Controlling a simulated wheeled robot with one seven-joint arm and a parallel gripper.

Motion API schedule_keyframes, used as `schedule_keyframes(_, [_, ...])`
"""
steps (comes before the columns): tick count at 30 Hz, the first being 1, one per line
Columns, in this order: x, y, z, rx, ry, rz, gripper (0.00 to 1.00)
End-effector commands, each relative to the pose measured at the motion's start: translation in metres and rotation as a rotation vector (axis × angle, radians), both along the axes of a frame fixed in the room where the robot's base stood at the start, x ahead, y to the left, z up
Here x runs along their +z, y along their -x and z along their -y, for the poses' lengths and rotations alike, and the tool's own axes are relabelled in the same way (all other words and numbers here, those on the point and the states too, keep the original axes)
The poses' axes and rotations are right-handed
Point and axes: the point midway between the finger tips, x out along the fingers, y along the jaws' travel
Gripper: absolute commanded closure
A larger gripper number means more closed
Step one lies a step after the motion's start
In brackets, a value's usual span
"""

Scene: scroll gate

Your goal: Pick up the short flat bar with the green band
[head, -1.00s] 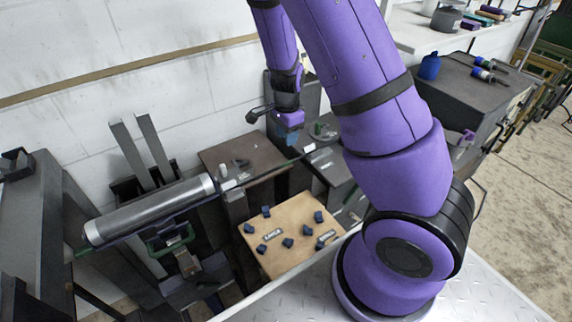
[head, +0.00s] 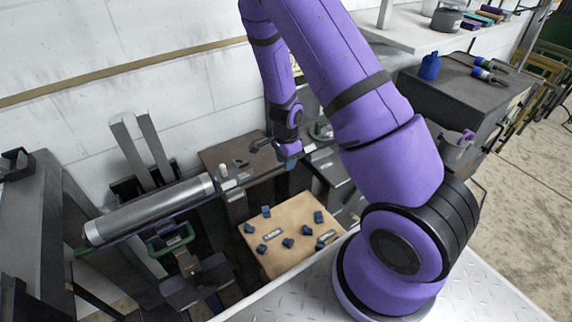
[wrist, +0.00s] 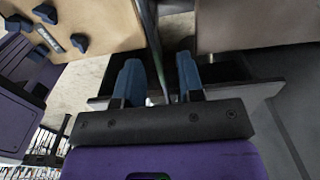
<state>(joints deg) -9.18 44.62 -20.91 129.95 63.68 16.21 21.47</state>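My gripper (head: 289,164) hangs below the purple arm, over the thin dark bar beside the tan board. In the wrist view its two blue fingers (wrist: 160,85) are apart. A narrow dark bar (wrist: 150,35) with a faint greenish tint runs down the picture into the gap between them; I see no finger closed on it. In the head view a thin bar (head: 258,177) runs from the grey cylinder's end toward my gripper. I cannot make out a green band on it, nor tell whether it is the short flat bar.
A tan board (head: 292,262) carries several dark blue blocks and two small grey pieces. A large grey cylinder (head: 150,211) lies left, with a green-edged part (head: 170,243) below it. A brown tabletop (head: 222,155) stands behind. A dark cabinet (head: 455,90) stands right.

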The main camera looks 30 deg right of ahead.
Motion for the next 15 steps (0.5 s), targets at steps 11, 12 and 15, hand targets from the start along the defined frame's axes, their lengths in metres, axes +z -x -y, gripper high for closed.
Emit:
schedule_keyframes(11, [0.0004, 0.0, -0.0002, 0.001, 0.0, 0.0, 1.0])
schedule_keyframes(12, [0.0004, 0.0, -0.0002, 0.001, 0.0, 0.0, 1.0])
schedule_keyframes(15, [0.0005, -0.0001, -0.0001, 0.001, 0.0, 0.0, 1.0])
